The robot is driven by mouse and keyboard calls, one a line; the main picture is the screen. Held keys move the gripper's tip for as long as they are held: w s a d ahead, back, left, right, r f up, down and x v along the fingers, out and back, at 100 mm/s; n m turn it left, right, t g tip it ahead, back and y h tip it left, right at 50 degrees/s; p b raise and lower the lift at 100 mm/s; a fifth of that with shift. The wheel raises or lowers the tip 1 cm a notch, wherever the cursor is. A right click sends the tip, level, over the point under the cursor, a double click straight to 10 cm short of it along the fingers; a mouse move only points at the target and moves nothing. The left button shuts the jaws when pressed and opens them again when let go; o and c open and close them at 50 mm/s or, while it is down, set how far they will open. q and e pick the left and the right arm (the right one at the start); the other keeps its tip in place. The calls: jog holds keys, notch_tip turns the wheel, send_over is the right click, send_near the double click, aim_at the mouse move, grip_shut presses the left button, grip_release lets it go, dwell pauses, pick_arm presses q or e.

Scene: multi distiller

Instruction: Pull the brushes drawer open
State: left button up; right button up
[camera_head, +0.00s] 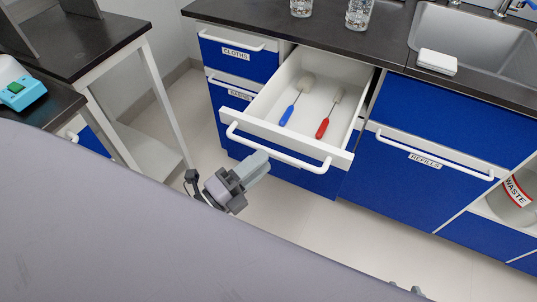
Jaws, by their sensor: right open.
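The brushes drawer (335,153) stands pulled out from under the dark counter, its white inside showing. A brush with a blue handle (290,111) and one with a red handle (324,125) lie in it. Its white bar handle (280,153) runs along the front. My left gripper (258,162) is just below the handle bar, its fingertips close to the bar's middle. I cannot tell whether it touches the bar or whether its fingers are shut. My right gripper (405,289) shows only as small grey tips at the bottom edge, apart from the drawer and open.
A CLOTHS drawer (236,54) is closed at left, with another labelled drawer partly hidden below. A REFILLS front (425,180) is closed at right. Glasses (359,14) and a sink (480,45) are on the counter. Side tables stand at left. Pale floor is clear before the cabinets.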

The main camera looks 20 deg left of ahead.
pick_arm(q)
jog(key=shift+v, duration=1.35)
jog(key=s+f+n+g+y+p, duration=0.2)
jog(key=s+n+g+y+p, duration=0.1)
jog(key=n, duration=0.7)
jog(key=s+a+f+n+g+y+p, duration=0.1)
jog(key=s+f+n+g+y+p, duration=0.2)
jog(key=n+p, duration=0.3)
jog(key=n+g, duration=0.1)
jog(key=n, duration=0.4)
jog(key=shift+s+f+g, duration=0.25)
jog(key=shift+g, duration=0.15)
